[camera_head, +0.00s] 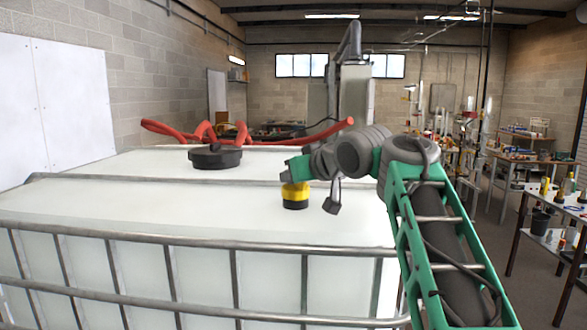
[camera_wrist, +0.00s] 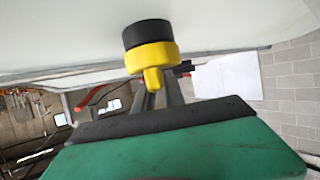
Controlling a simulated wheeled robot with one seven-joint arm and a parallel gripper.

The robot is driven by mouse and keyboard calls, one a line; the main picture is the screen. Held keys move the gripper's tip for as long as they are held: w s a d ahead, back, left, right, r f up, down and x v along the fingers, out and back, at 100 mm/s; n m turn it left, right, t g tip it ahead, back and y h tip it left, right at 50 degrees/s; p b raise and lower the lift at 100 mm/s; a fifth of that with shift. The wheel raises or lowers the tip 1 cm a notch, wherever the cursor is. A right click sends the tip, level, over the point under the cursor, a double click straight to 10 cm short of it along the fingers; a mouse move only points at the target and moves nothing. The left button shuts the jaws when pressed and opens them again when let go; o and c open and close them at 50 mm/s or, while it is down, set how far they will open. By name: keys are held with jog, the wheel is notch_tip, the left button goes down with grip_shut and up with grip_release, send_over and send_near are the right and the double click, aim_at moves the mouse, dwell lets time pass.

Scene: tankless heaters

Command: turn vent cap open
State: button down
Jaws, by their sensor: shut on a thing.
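The vent cap has a yellow upper part (camera_head: 295,191) above a black base and stands on top of the white tank (camera_head: 130,205). In the wrist view the yellow cap (camera_wrist: 150,58) shows a narrow tab pointing toward my gripper, with the black base (camera_wrist: 146,33) against the white surface. My gripper (camera_head: 294,177) is just above the cap in the head view. In the wrist view its fingers (camera_wrist: 162,92) meet at the yellow tab and are shut on it. The exact contact is partly hidden by the green gripper body.
A large black lid (camera_head: 215,158) sits on the tank farther back, with a red coiled hose (camera_head: 240,132) beyond it. Metal cage bars (camera_head: 190,239) run along the tank's edges. A cluttered table (camera_head: 557,202) stands at right. Most of the tank top is clear.

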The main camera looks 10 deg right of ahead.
jog(key=n+y+p, duration=0.1)
jog(key=p, duration=0.1)
jog(key=r+n+g+y+p, duration=0.1)
jog(key=y+p, duration=0.1)
jog(key=p, duration=0.1)
jog(key=shift+n, duration=0.4)
jog(key=n+g+y+p, duration=0.2)
jog(key=n+y+p, duration=0.1)
jog(key=shift+s+a+f+n+g, duration=0.15)
jog(key=shift+a+f+n+g, duration=0.15)
jog(key=shift+f+g, duration=0.1)
jog(key=c, duration=1.4)
grip_release()
jog(key=shift+a+f, duration=0.1)
